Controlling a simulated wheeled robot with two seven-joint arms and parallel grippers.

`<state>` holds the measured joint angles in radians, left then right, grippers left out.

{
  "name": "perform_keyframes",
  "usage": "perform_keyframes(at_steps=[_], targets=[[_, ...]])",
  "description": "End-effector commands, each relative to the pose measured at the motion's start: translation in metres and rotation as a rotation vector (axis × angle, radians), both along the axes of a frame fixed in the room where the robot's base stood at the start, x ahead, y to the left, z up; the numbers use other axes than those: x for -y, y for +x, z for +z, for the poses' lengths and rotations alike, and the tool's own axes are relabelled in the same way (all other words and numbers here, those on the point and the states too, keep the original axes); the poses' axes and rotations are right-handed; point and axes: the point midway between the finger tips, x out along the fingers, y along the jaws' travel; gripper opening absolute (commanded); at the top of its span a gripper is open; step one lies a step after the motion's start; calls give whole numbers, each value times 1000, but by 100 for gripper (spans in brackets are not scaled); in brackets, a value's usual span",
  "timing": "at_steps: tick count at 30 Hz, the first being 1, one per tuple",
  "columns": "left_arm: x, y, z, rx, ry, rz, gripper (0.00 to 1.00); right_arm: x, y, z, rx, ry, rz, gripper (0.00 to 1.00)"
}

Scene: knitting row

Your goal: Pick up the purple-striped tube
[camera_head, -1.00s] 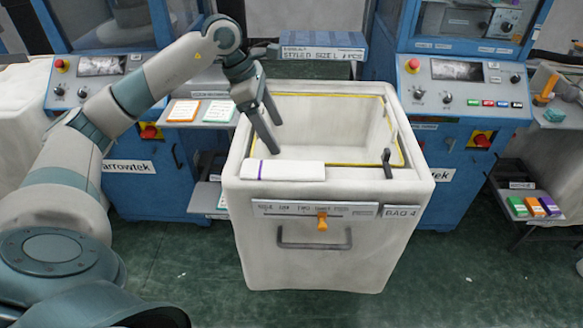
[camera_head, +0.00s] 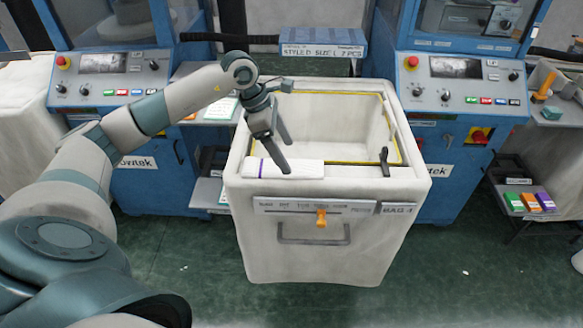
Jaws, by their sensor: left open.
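The purple-striped tube (camera_head: 304,169) is white with a purple band near its left end. It lies flat on the front rim of the white bin (camera_head: 310,245). My left gripper (camera_head: 286,158) is open over the left part of the tube, with its fingers pointing down. One fingertip shows in front of the tube near the purple band, and the other shows behind it. I cannot tell whether either finger touches the tube. My right gripper is not in view.
The bin has an open hollow behind the tube and a dark upright latch (camera_head: 385,161) on its right rim. Blue machines stand on both sides, and a blue box (camera_head: 323,42) is behind. Small coloured boxes (camera_head: 530,202) sit on a low shelf at right. Green floor in front is clear.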

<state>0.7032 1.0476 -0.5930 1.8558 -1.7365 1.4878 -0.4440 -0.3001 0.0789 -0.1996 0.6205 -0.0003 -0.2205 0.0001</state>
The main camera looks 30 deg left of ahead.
Motion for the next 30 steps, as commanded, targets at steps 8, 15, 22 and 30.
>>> perform_keyframes(at_steps=[8, 15, 22, 30], targets=[[7, 1, -28, -3, -3, -1, 77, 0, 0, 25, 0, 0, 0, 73], [10, 5, -43, 0, -1, 1, 77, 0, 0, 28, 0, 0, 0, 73], [10, 5, -43, 0, 0, 1, 77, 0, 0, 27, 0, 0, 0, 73], [10, 5, -43, 0, 0, 0, 57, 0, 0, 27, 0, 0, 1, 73]])
